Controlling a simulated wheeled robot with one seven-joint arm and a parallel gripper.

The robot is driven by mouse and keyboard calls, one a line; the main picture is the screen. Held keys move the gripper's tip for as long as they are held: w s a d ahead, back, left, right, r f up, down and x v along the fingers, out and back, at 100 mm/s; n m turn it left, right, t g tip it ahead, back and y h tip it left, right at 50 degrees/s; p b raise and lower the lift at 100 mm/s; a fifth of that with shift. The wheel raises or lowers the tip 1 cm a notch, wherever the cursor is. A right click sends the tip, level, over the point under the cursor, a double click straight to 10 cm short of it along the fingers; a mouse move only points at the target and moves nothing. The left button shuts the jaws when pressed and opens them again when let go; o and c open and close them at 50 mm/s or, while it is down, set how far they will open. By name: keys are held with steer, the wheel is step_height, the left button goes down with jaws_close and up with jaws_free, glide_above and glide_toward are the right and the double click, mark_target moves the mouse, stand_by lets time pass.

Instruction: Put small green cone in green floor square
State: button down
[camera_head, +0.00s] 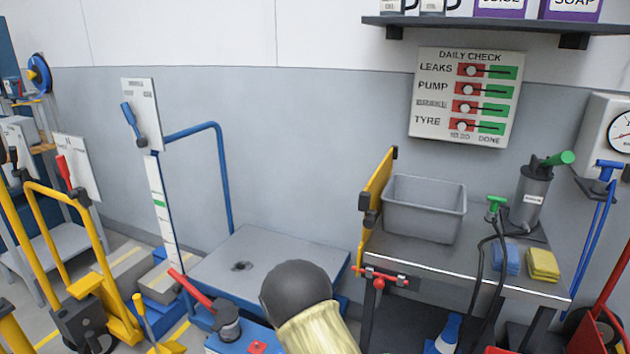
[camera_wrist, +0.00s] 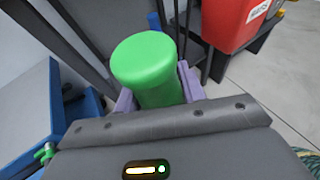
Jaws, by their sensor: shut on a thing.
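In the wrist view the small green cone (camera_wrist: 150,68) shows as a smooth green body with a wide, round, flat end toward the camera. My gripper (camera_wrist: 157,88) has its pale purple fingers on both sides of it and is shut on it. The cone's far end is hidden, so I cannot tell whether it touches anything below. In the head view neither the cone nor my gripper's fingers show. I see no green floor square in either view.
A steel bench (camera_head: 470,262) with a grey bin (camera_head: 424,208) stands at the right. A grey platform (camera_head: 268,268) with a blue rail is left of it. A yellow-framed trolley (camera_head: 72,225) stands at the left. A red bin (camera_wrist: 232,22) is close beyond the cone.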

steer(key=shift+w, duration=0.1)
steer(key=w+a+r+n+t+y, duration=0.1)
steer(key=w+r+n+t+y, duration=0.2)
steer(key=w+n+y, duration=0.3)
steer(key=shift+w+n+t+y, duration=0.4)
steer(key=shift+w+t, duration=0.4)
steer(key=shift+w, duration=0.05)
steer(key=shift+f, duration=0.1)
